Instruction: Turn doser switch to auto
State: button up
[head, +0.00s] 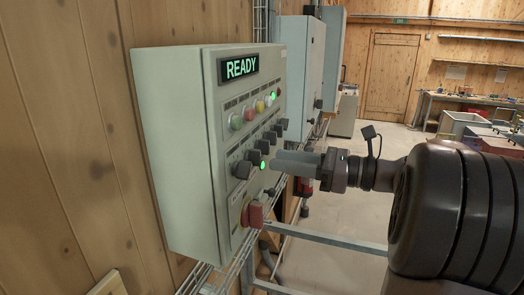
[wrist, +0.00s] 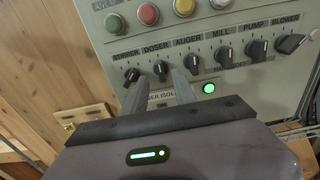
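The doser switch (wrist: 160,69) is a small black knob, second from the left in a row of labelled knobs on the grey control box. In the head view it appears to be the second knob (head: 254,157) from the near end. My gripper (wrist: 160,84) is open, its two grey fingers apart and nothing held. In the wrist view the doser knob shows between and just beyond the fingertips. In the head view my gripper (head: 275,160) points at the panel from the right, close to it; contact cannot be told. The knob's position marks are too small to read.
Neighbouring black knobs stand close on both sides, including the auger knob (wrist: 191,63). A lit green lamp (wrist: 208,88) sits below the row. A red knob (head: 254,214) on yellow sticks out lower down. The display (head: 240,67) reads READY. Metal rails (head: 325,236) run below.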

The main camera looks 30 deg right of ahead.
aim_at(260, 157)
jog(key=x, duration=0.5)
jog(key=shift+p, duration=0.35)
grip_shut()
